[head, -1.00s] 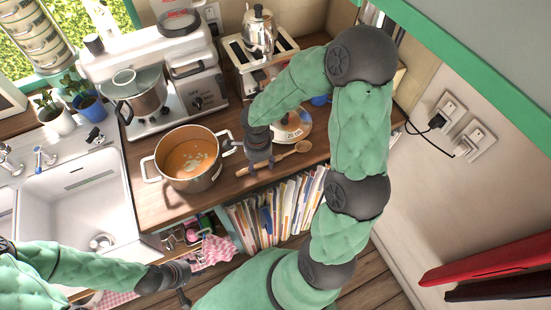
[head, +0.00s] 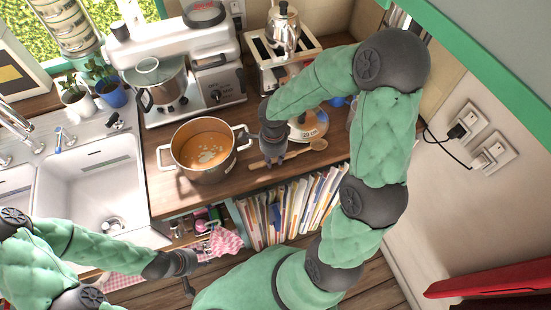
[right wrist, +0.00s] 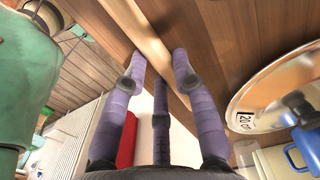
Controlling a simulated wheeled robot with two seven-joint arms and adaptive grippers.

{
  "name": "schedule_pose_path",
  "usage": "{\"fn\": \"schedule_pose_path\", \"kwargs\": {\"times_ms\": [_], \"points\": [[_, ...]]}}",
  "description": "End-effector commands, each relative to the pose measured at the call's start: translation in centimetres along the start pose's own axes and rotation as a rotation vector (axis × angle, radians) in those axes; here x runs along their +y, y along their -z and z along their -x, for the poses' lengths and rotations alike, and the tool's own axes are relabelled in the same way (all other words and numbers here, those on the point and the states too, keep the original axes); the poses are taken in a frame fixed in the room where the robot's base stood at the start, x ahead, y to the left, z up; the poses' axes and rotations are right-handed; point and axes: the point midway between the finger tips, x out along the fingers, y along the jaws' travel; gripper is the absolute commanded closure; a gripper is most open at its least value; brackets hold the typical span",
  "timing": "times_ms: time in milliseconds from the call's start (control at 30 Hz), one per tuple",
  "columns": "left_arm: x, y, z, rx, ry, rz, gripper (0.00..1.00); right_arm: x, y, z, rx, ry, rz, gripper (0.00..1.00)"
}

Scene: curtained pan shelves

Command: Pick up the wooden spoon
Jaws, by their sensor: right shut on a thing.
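The wooden spoon (head: 317,145) lies along the front of the wooden counter (head: 228,187), with its round bowl end to the right and its handle running left. My right gripper (head: 274,162) is over the handle, shut on it, and hides part of it. In the right wrist view the pale handle (right wrist: 146,36) runs between the purple fingers of my right gripper (right wrist: 160,66). I cannot tell whether the spoon is clear of the counter. My left gripper (head: 189,284) hangs low in front of the counter, far from the spoon. Its fingers are too small to read.
A pot of orange soup (head: 205,148) stands just left of my right gripper. Books (head: 290,210) fill the shelf below the counter edge. A sink (head: 90,185) is at the left.

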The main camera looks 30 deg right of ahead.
Motion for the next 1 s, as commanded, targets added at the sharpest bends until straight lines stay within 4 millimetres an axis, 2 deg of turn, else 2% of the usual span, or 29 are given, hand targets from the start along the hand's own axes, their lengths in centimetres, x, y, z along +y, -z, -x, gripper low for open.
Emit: {"fn": "schedule_pose_path", "kwargs": {"times_ms": [133,500,800,1000], "points": [[0.1,0.0,0.3,0.0,0.0,0.0,0.6,-0.1,-0.1,2.4,0.0,0.005,0.001,1.0],[0.3,0.0,0.9,0.0,0.0,0.0,0.6,5.7,-1.4,8.5,-0.001,0.004,0.003,1.0],[0.4,0.0,1.2,0.0,0.0,0.0,0.6,10.9,-2.5,10.7,-0.001,0.003,0.003,1.0],[0.5,-0.1,1.4,0.0,0.0,0.0,0.6,12.9,-3.0,11.6,0.0,0.002,0.003,1.0]]}}
